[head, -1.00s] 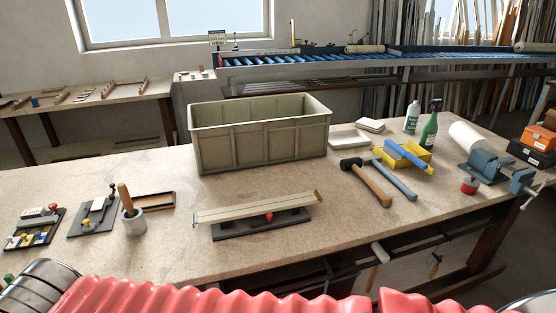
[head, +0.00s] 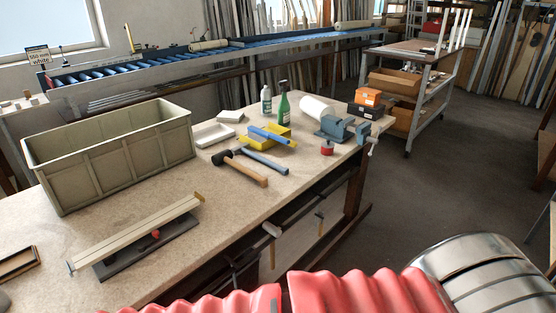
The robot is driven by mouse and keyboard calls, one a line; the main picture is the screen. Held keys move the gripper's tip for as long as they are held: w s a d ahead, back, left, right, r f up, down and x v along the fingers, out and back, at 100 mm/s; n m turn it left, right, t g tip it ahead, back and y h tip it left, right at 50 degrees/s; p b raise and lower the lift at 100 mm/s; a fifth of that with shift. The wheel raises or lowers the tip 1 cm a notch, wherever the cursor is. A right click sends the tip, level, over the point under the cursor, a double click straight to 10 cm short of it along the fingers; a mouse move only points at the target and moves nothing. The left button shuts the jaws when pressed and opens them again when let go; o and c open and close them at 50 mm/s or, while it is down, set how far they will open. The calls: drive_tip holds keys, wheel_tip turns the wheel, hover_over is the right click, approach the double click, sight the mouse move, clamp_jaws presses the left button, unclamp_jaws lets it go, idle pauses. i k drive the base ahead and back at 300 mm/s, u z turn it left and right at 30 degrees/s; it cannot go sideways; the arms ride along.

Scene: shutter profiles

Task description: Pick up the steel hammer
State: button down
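Two hammer-like tools lie side by side on the workbench (head: 190,262), right of its middle. One has a black head and a wooden handle (head: 248,174). The other has a blue-grey handle (head: 268,163), and its head end lies close to the yellow tray. I cannot tell for sure from here which one is the steel hammer. Two more tools with handles hang under the bench edge, one with a pale head (head: 272,230) and a smaller one (head: 320,217). My gripper is not in view.
A large beige crate (head: 115,160) stands left of the tools. A yellow tray (head: 265,140), a green bottle (head: 284,108), a blue vise (head: 333,128) and a red tin (head: 327,148) are behind and right. A profile on a dark base (head: 150,248) lies in front. Open floor (head: 440,185) is right.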

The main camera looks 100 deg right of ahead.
sight(243, 148)
drive_tip(key=z, duration=2.85)
drive_tip(key=k, duration=0.5)
drive_tip(key=z, duration=0.3)
drive_tip(key=i, duration=0.5)
drive_tip(key=u, duration=0.05)
